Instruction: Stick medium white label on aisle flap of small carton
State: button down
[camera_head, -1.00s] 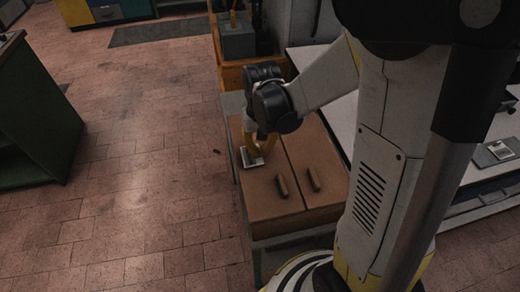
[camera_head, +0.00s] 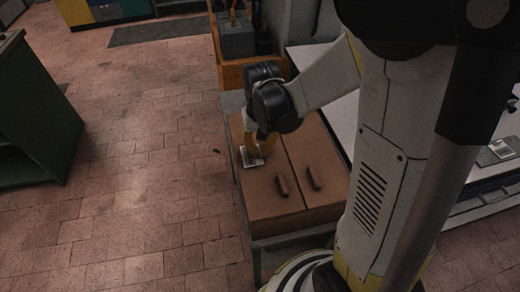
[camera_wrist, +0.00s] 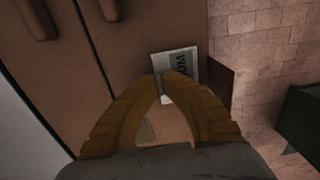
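The small carton (camera_head: 266,205) is brown with two top flaps and a dark grip on each. The medium white label (camera_head: 251,162) lies on its left flap, close to the outer edge. In the wrist view the label (camera_wrist: 187,61) shows the letters "UM", and its lower part is hidden by the fingers. My gripper (camera_wrist: 166,75) has yellow fingers whose tips come together over the label. In the head view my gripper (camera_head: 257,160) points down at the label. It looks shut, and I cannot tell whether the tips press on the label or hover just above it.
The carton stands on a grey stand (camera_head: 258,243). An orange crate (camera_head: 232,74) with a grey box stands behind it. A white table (camera_head: 345,115) is to the right. Open brick floor (camera_head: 140,200) lies to the left, with a green cabinet (camera_head: 40,120) beyond.

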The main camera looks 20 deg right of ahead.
aim_at(260, 150)
jog(key=shift+f+b, duration=0.4)
dwell(0.8)
jog(key=c, duration=1)
grip_release()
jog(key=shift+r+p, duration=2.7)
jog(key=shift+r, duration=0.85)
jog(key=shift+r, duration=0.1)
jog(key=s+a+r+n+t+b, duration=0.2)
jog(key=s+r+t+b, duration=0.4)
jog(key=s, duration=0.3)
jog(key=shift+s+a+t+b, duration=0.2)
jog(key=shift+t+b, duration=0.4)
jog(key=shift+b, duration=0.15)
